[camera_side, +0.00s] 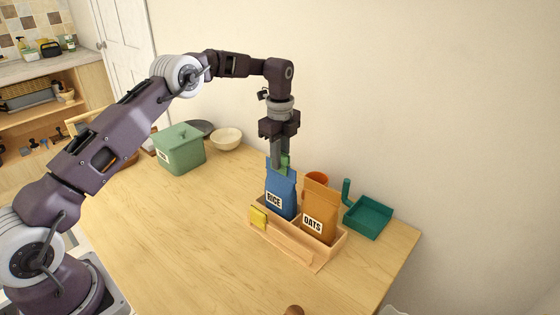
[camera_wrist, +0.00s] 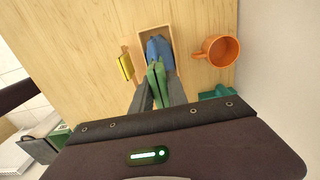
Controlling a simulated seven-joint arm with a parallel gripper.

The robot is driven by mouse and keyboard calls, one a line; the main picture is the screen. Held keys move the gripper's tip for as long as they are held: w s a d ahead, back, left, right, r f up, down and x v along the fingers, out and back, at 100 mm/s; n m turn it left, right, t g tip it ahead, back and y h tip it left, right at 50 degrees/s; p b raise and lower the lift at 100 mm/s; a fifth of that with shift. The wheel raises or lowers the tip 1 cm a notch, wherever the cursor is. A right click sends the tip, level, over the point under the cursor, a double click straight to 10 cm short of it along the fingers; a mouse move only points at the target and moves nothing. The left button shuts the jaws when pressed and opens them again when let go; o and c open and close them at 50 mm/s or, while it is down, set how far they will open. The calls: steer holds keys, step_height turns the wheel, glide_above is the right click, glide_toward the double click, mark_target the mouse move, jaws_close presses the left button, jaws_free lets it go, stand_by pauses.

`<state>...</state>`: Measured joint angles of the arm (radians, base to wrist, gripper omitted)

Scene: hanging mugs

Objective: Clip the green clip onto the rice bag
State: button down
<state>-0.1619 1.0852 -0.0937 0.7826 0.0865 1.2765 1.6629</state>
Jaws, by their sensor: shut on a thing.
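The blue rice bag (camera_side: 280,193) stands upright in a wooden box (camera_side: 287,246), and its folded top shows in the wrist view (camera_wrist: 157,48). My gripper (camera_side: 280,163) points straight down over the bag's top. It is shut on the green clip (camera_side: 286,163), which shows between the fingers in the wrist view (camera_wrist: 160,82). The clip's far end is at or against the bag's top edge. I cannot tell whether its jaws are around the bag. The fingers partly hide the clip in the side view.
The orange oats bag (camera_side: 319,209) stands beside the rice bag. A yellow clip (camera_side: 258,216) sits on the box's left end. An orange mug (camera_side: 316,179) and a teal tray (camera_side: 368,218) are at the right. A green canister (camera_side: 180,150) and a bowl (camera_side: 226,138) stand at the back left. The table's left-middle is clear.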

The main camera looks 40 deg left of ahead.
steer(key=shift+f, duration=0.2)
steer(key=c, duration=1.2)
jaws_free()
